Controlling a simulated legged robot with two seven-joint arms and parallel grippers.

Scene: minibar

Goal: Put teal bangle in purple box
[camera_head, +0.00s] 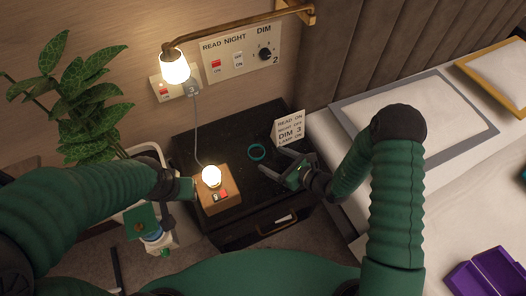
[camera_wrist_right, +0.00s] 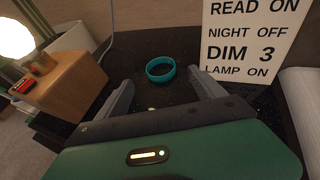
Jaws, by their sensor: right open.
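The teal bangle (camera_head: 257,159) lies flat on the black nightstand top (camera_head: 222,143). It also shows in the right wrist view (camera_wrist_right: 161,80). My right gripper (camera_head: 273,161) is open and empty, its two fingers pointing toward the bangle, which lies just beyond and between the fingertips in the wrist view. The purple box (camera_head: 490,272) is at the lower right on the bed, cut by the frame edge, and appears open. My left gripper (camera_head: 188,187) is by the wooden lamp block; its fingers are small and partly hidden, so their opening is unclear.
A white sign card (camera_head: 290,128) stands right behind the bangle. The wooden lamp block (camera_head: 218,196) with a lit bulb stands at the nightstand's left front. A wall lamp (camera_head: 175,70) hangs above. The bed (camera_head: 440,165) with pillows fills the right; a plant (camera_head: 75,95) stands left.

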